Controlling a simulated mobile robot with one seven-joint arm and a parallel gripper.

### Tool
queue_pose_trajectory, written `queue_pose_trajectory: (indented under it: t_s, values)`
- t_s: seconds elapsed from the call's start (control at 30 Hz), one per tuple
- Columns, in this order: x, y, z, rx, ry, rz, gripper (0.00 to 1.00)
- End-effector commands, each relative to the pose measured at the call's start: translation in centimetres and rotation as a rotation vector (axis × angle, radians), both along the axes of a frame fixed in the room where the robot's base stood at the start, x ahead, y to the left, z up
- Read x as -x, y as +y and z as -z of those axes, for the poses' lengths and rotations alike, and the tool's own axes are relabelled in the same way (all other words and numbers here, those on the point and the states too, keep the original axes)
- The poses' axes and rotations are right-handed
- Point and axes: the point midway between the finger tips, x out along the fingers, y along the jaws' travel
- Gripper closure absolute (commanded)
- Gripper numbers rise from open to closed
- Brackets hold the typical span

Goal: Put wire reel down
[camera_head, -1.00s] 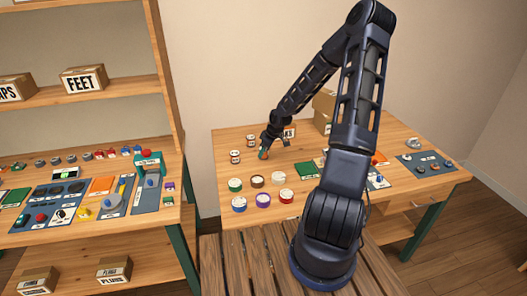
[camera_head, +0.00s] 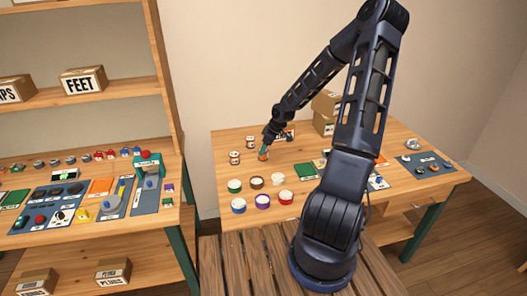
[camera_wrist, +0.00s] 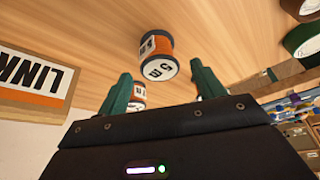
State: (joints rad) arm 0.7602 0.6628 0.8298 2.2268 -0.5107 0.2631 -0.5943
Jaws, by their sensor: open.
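A wire reel with an orange winding and dark rim (camera_wrist: 158,52) stands on the table just beyond my gripper (camera_wrist: 160,76) in the wrist view. My gripper's green fingers are spread apart, with the reel ahead of the gap between them and clear of both fingers. In the head view my gripper (camera_head: 267,146) is low over the left back of the table, and the orange reel (camera_head: 262,155) shows at its tip. Whether they touch is too small to tell there.
Two white labelled jars or spools (camera_head: 234,158) stand left of my gripper. Several coloured round reels (camera_head: 257,182) stand in front. A LINK box (camera_wrist: 30,85) is close by. Cardboard boxes (camera_head: 325,110) stand behind; a shelf (camera_head: 90,100) is at left.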

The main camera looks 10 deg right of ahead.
Motion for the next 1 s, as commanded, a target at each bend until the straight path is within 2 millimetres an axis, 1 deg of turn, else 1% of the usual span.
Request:
queue_pose_trajectory:
  t_s: [0.1, 0.4, 0.6, 0.7, 0.87, 1.0]
  values:
    - [0.3, -0.6, -1.4, 0.0, -0.003, 0.002, 0.32]
    - [1.1, -1.8, -4.8, 0.001, -0.002, 0.002, 0.32]
    - [1.5, -2.4, -6.6, 0.001, -0.001, 0.003, 0.32]
    - [1.6, -2.5, -7.2, 0.001, -0.001, 0.0, 0.32]
    - [1.8, -2.6, -7.7, 0.004, 0.002, 0.001, 0.32]
    - [2.6, -2.6, -7.9, 0.041, 0.024, 0.014, 0.32]
